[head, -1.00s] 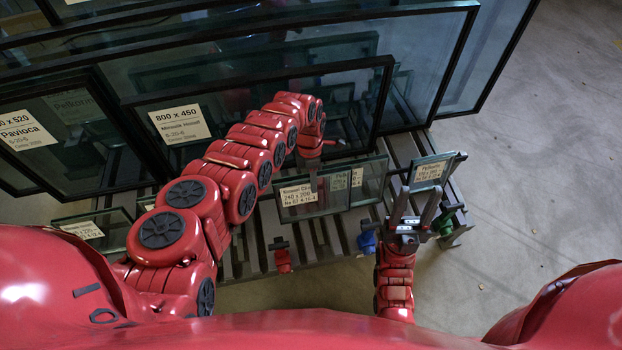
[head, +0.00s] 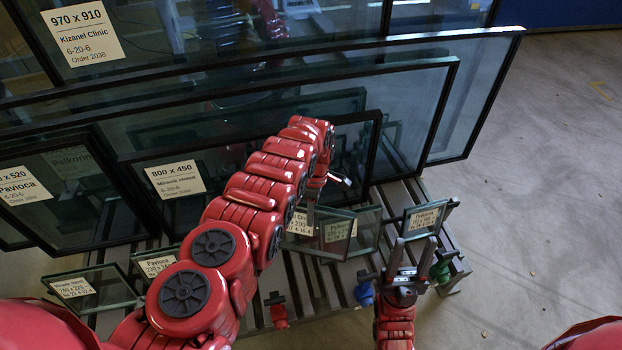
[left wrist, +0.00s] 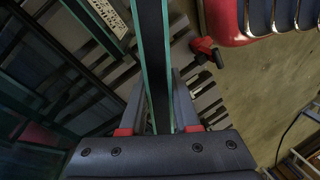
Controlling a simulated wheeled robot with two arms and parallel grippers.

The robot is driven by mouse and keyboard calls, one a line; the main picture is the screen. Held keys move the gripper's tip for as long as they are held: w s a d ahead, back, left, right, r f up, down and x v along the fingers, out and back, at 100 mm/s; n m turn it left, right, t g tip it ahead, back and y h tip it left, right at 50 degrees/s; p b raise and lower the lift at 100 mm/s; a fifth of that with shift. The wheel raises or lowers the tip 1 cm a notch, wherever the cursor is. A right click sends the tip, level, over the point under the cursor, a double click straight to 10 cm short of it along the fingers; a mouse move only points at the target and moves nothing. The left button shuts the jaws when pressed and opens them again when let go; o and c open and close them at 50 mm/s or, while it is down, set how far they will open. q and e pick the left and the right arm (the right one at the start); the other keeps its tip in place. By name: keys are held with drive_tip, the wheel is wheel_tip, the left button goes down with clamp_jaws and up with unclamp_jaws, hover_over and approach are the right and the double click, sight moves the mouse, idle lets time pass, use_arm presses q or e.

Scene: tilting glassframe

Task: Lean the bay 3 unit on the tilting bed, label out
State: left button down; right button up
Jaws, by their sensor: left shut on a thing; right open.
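My left gripper (head: 312,212) is shut on a small glass unit (head: 318,244) labelled "Clinic", the front one of a close pair; my arm hides part of its label. In the left wrist view the unit (left wrist: 154,60) shows edge-on between the fingers, dark spacer between greenish panes. Another small unit (head: 368,232) stands just behind it, its label partly seen through the glass. My right gripper (head: 411,252) is open and empty, just in front of a small labelled unit (head: 424,217) at the right end of the slatted bed (head: 318,288). I cannot tell which unit is bay 3.
Red (head: 278,312), blue (head: 364,293) and green (head: 440,270) clamps line the bed's front edge. Two small labelled units (head: 110,294) (head: 140,262) stand at left. Large framed panes, one labelled 800 x 450 (head: 174,180), fill the back. The floor (head: 560,200) at right is clear.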

use_arm(q)
drive_tip(key=shift+w+d+r+m, duration=0.1)
drive_tip(key=shift+w+r+m, duration=0.3)
drive_tip(key=shift+r+m, duration=0.15)
